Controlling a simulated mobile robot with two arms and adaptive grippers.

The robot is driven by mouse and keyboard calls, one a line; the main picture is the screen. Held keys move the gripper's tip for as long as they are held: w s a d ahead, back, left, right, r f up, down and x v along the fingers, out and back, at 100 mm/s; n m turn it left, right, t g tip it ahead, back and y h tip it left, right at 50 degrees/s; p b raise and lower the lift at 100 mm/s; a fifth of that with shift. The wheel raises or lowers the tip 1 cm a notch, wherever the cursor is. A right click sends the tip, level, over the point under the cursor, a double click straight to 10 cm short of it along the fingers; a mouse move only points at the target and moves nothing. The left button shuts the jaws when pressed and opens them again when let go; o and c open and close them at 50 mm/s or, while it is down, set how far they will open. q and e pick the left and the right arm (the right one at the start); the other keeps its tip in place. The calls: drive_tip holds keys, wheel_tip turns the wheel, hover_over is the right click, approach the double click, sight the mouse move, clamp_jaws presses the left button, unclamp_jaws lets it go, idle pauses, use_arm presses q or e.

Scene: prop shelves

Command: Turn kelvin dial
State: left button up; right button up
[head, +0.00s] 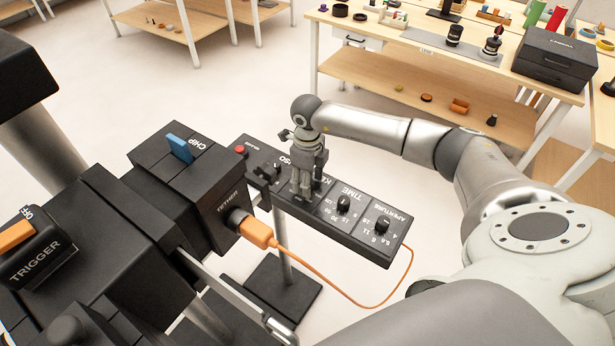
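A black control panel (357,247) on a stand carries a row of labelled dials. The kelvin section, with only "KE" of its label readable, lies between the ISO section and the time dial (343,203). My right gripper (301,193) reaches down over the kelvin section from the arm on the right. It hides the kelvin dial, so I cannot tell whether the fingers touch it or are closed on it. The aperture dial (382,224) is at the panel's near right end. My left gripper is not in view.
A black box with a blue chip lever (180,148) stands left of the panel. An orange tether plug (257,232) and its cable loop below the panel. A trigger box (38,250) is at far left. Tables with props stand behind; open floor lies between.

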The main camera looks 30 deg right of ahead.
drive_tip(key=shift+f, duration=0.2)
drive_tip(key=shift+c, duration=0.3)
drive_tip(key=c, duration=1)
drive_tip(key=n+b, duration=0.3)
drive_tip(key=shift+f+b, duration=0.15)
drive_tip(key=shift+b, duration=0.15)
drive_tip(key=n+b, duration=0.2)
drive_tip(key=n, duration=0.1)
drive_tip(key=shift+n+b, duration=0.8)
drive_tip(key=shift+n, duration=0.1)
drive_tip(key=shift+r, duration=0.2)
